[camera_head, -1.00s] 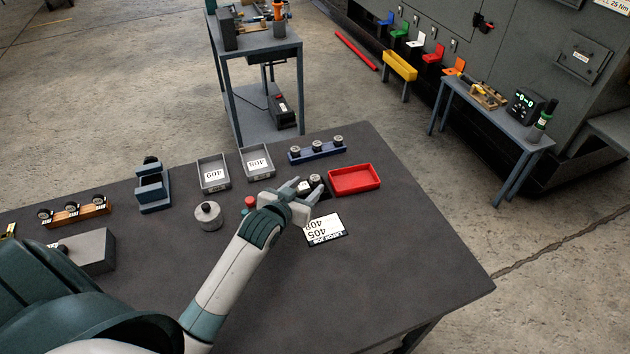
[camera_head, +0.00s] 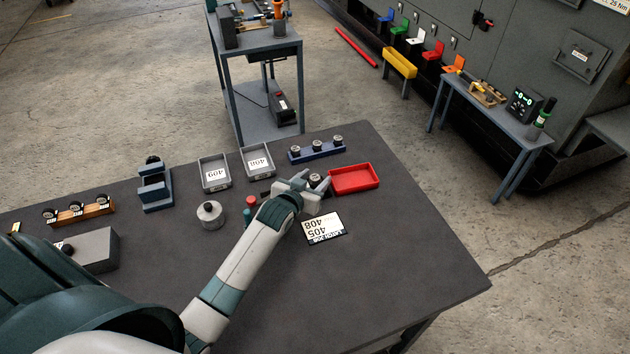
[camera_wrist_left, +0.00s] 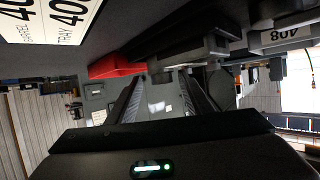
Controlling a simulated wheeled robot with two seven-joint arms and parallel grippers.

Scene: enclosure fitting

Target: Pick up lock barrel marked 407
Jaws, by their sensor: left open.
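My left gripper (camera_head: 313,182) is open, low over the dark table beside the red tray. A small dark barrel with a pale top (camera_head: 315,180) shows at its fingertips. I cannot read its marking or tell whether the fingers touch it. In the left wrist view the two open fingers (camera_wrist_left: 161,85) point away, and no clear barrel shows between them. Several similar barrels stand elsewhere: a row in the blue rack (camera_head: 301,155) and a row in the orange rack (camera_head: 88,214). No 407 marking is readable on any. My right gripper is not in view.
The red tray (camera_head: 355,179) is just right of the gripper; it also shows in the left wrist view (camera_wrist_left: 115,66). Two grey trays (camera_head: 214,173) (camera_head: 258,162) stand behind. A white card (camera_head: 324,228) lies in front; a grey cylinder (camera_head: 210,214) stands left. The table's right side is clear.

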